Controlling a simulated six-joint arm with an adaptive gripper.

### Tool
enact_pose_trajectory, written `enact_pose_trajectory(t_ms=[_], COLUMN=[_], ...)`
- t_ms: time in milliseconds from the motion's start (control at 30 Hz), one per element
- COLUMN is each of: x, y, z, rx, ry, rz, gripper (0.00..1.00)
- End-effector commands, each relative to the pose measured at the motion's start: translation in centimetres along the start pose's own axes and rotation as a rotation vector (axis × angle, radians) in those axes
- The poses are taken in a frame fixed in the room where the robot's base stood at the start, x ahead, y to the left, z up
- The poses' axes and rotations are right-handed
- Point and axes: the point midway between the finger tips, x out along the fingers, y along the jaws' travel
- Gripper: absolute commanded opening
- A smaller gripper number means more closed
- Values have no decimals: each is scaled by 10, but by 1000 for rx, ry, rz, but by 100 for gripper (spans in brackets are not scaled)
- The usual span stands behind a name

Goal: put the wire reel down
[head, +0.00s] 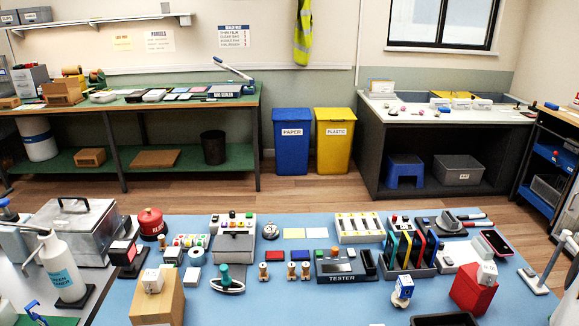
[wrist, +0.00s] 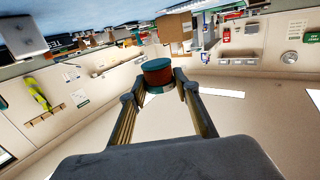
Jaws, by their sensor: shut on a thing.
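My gripper (wrist: 158,90) shows in the wrist view with its two fingers closed on the sides of a short round reel (wrist: 158,76). The reel has a dark teal top, a red-brown middle and a pale teal lower rim. It is held between the fingertips, with the room far behind it and no surface seen touching it. The head view does not clearly show my gripper or the held reel. Several small spools, one of them a brown spool (head: 292,271), stand on the blue bench mat (head: 250,305) there.
The mat is crowded. A tester (head: 342,268), a grey box (head: 233,247), a rack of coloured boards (head: 408,248), a wooden block (head: 158,300) and a red block (head: 472,289) stand on it. Bare mat shows at the front middle.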

Motion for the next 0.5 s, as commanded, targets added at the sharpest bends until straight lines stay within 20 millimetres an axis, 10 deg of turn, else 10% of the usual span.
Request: enact_pose_trajectory(t_ms=[500], x=[36], y=[63], z=[6], rx=[8], ry=[1], rz=[165], gripper=[11])
